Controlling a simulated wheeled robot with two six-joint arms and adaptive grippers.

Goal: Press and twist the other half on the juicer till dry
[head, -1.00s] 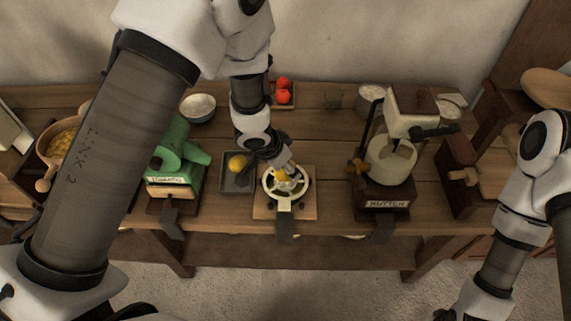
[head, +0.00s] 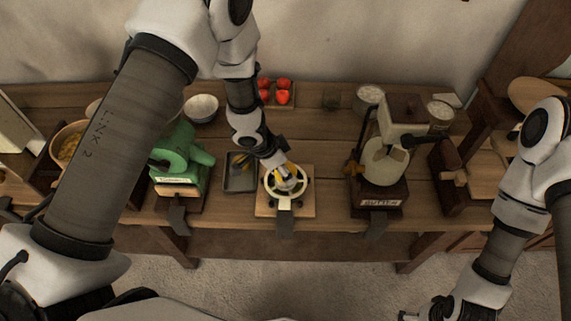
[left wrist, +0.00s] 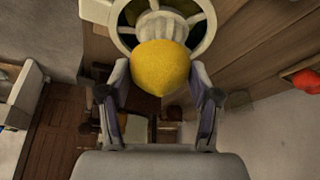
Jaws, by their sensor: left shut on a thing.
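The juicer (head: 271,197) is a pale ring with spokes on a wooden board near the table's front edge. Its ring (left wrist: 206,32) also shows at the top of the left wrist view. My left gripper (head: 284,178) is over the juicer. In the left wrist view its two fingers are shut on a yellow lemon half (left wrist: 162,68), rounded side toward the camera. The half covers part of the juicer's ring; whether it touches the cone is hidden. My right gripper (head: 410,316) is at the bottom edge, mostly cut off, away from the table.
A dark tray (head: 238,184) stands just left of the juicer, partly behind my left gripper. A green machine (head: 180,160) is further left. A cream mill labelled butter (head: 380,165) stands to the right. A bowl (head: 201,107) and red fruit (head: 283,97) are behind.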

